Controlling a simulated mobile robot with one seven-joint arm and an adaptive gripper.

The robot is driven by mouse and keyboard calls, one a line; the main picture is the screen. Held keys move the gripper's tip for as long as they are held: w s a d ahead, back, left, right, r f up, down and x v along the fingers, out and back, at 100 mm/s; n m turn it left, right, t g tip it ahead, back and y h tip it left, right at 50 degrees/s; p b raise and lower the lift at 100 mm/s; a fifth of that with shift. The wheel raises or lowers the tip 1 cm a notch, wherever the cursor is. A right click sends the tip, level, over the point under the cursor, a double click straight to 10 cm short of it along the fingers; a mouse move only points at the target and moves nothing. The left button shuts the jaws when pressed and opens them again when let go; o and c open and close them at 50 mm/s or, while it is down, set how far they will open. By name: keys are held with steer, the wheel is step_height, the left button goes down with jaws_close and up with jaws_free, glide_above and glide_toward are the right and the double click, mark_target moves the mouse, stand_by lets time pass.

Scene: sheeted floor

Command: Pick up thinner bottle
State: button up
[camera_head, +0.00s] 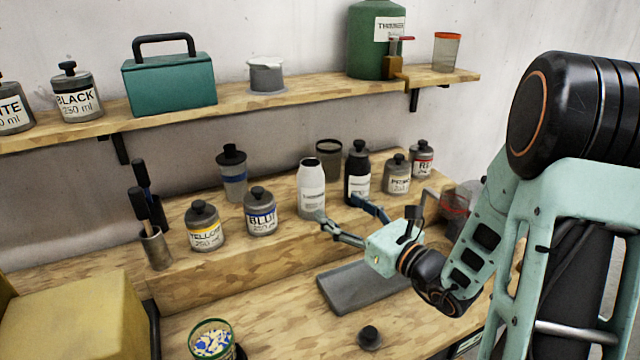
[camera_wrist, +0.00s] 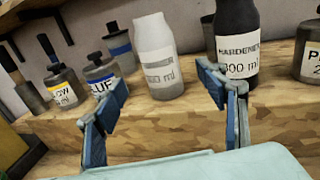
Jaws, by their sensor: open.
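The thinner bottle is the white bottle (camera_head: 311,185) with a grey-white label, upright on the raised wooden step. In the wrist view the white bottle (camera_wrist: 156,50) stands ahead of and between the fingers, its label only partly legible. My gripper (camera_head: 338,208) is open and empty, in front of the step and pointing at the bottles. In the wrist view its blue-padded fingers (camera_wrist: 162,82) are spread wide, with a gap to the bottle. The black hardener bottle (camera_head: 357,175) stands close to the right, behind the right finger in the wrist view (camera_wrist: 237,40).
Blue (camera_head: 260,212) and yellow (camera_head: 204,228) paint jars stand left of the white bottle. A dark open cup (camera_head: 328,158) is behind it. A green container (camera_head: 370,45), also with a thinner-like label, sits on the upper shelf. A grey tray (camera_head: 350,290) lies below my gripper.

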mark_target(311, 188)
steer(key=p+x, duration=0.2)
steer(key=x, duration=0.8)
steer(key=shift+w+a, duration=0.25)
steer(key=shift+c, duration=0.5)
steer(key=c, duration=1.5)
steer(key=shift+c, duration=0.5)
steer(key=shift+r, duration=0.15)
